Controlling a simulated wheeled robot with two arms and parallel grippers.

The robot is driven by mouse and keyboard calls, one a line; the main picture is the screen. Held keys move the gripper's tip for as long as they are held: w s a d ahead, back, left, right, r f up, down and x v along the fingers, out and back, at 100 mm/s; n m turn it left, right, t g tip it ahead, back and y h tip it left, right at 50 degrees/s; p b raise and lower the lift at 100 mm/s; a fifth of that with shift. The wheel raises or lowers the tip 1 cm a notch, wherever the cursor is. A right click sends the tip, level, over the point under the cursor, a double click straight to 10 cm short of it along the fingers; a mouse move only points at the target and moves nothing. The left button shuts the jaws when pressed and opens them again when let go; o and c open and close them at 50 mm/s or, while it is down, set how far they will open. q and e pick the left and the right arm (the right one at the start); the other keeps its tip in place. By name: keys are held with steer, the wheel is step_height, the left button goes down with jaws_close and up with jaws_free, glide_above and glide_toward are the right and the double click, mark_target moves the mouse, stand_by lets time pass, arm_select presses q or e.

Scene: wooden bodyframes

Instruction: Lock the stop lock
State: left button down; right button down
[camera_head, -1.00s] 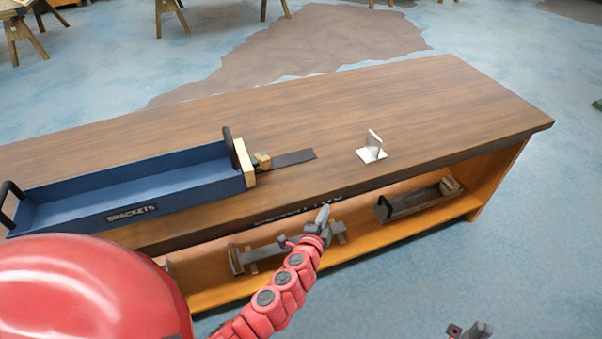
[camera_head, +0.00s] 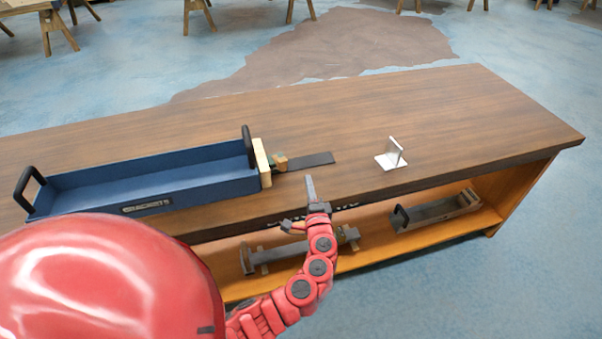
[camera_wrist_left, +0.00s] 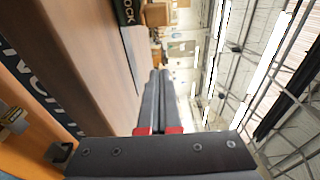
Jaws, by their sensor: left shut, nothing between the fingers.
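The stop lock appears to be the small wooden and green block (camera_head: 279,162) at the right end of the blue tray, by a pale wooden end piece (camera_head: 262,163). A dark flat strip (camera_head: 312,161) runs right from it along the bench top. In the left wrist view, a dark green piece with letters ending "OCK" (camera_wrist_left: 128,12) shows at the top, partly cut off. My left gripper (camera_head: 310,180) is shut and empty at the bench's front edge, just in front of the strip and apart from it. Its fingers (camera_wrist_left: 158,75) lie together in the wrist view. My right gripper is out of view.
The blue tray (camera_head: 150,190) with black handles fills the bench's left part. A white angle bracket (camera_head: 391,155) stands to the right. The wooden bench top (camera_head: 470,120) is clear beyond it. Clamp-like tools lie on the lower shelf (camera_head: 375,256).

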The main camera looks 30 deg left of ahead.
mark_target(286, 166)
arm_select(q)
steer(key=p+x, duration=0.1)
steer(key=x, duration=0.8)
steer(key=shift+w, duration=0.1)
steer(key=s+p, duration=0.1)
steer(key=s+a+p, duration=0.1)
steer(key=shift+s+a, duration=0.25)
steer(key=shift+a, duration=0.05)
steer(key=shift+s+a, duration=0.25)
steer(key=shift+s, duration=0.2)
steer(key=shift+f, duration=0.1)
steer(key=shift+s+a+f+m+t+h+b, duration=0.1)
steer(key=shift+s+a+m+t+h+b, duration=0.1)
steer(key=shift+s+a+m+t+h, duration=0.15)
steer(key=shift+s+a+m+t+h+b, duration=0.15)
steer(key=shift+s+m+t+h+b, duration=0.1)
steer(key=shift+s+h, duration=0.15)
steer(key=shift+s+a+m+t+h+b, duration=0.15)
steer(key=shift+s+m+t+h+b, duration=0.25)
steer(key=shift+m+t+h+b, duration=0.25)
